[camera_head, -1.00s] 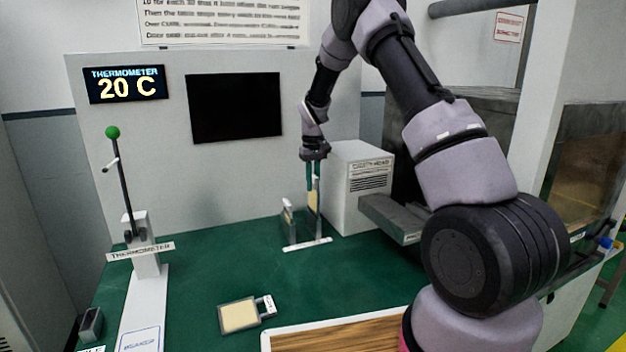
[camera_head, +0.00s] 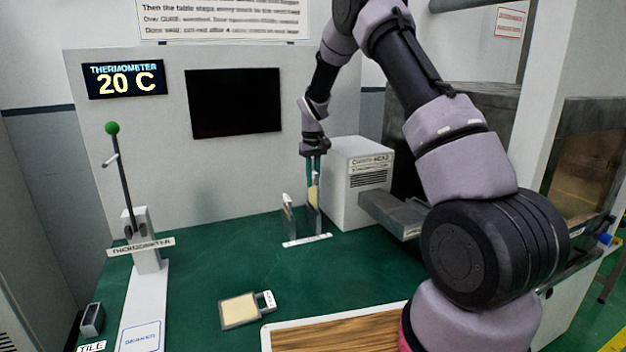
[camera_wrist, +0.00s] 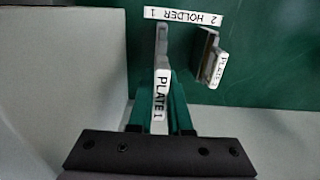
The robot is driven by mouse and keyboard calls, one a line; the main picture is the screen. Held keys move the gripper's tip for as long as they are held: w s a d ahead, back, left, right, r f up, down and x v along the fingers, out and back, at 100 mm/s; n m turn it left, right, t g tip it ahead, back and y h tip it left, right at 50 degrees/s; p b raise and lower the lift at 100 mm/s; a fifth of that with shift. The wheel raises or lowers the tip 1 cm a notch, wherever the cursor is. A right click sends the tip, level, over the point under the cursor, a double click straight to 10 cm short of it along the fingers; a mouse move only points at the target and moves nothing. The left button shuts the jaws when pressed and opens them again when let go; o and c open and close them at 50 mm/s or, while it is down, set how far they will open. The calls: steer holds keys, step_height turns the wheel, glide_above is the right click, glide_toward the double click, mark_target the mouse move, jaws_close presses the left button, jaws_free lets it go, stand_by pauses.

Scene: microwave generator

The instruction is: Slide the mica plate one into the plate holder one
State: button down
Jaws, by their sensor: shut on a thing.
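Mica plate one (camera_head: 313,194) is a tan sheet in a grey frame. Its "PLATE 1" tag (camera_wrist: 162,97) shows between my green fingers in the wrist view. My gripper (camera_head: 313,172) is shut on it and points down. The plate is upright, over or in the right side of the plate holder, whose white label strip (camera_head: 307,240) lies on the green table; the strip also shows in the wrist view (camera_wrist: 183,16). Plate one is at the "1" end. I cannot tell whether its lower edge is seated. Another tagged plate (camera_head: 288,214) stands at the "2" end.
A white box (camera_head: 347,195) stands close right of the holder. A framed tan plate (camera_head: 239,310) lies flat in front. A wood-topped tray (camera_head: 340,334) is at the front edge. The thermometer stand (camera_head: 146,255) is at left. Table left of the holder is clear.

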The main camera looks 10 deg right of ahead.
mark_target(313, 205)
steer(key=shift+f, duration=3.85)
steer(key=c, duration=0.8)
jaws_free()
steer(key=shift+o, duration=0.2)
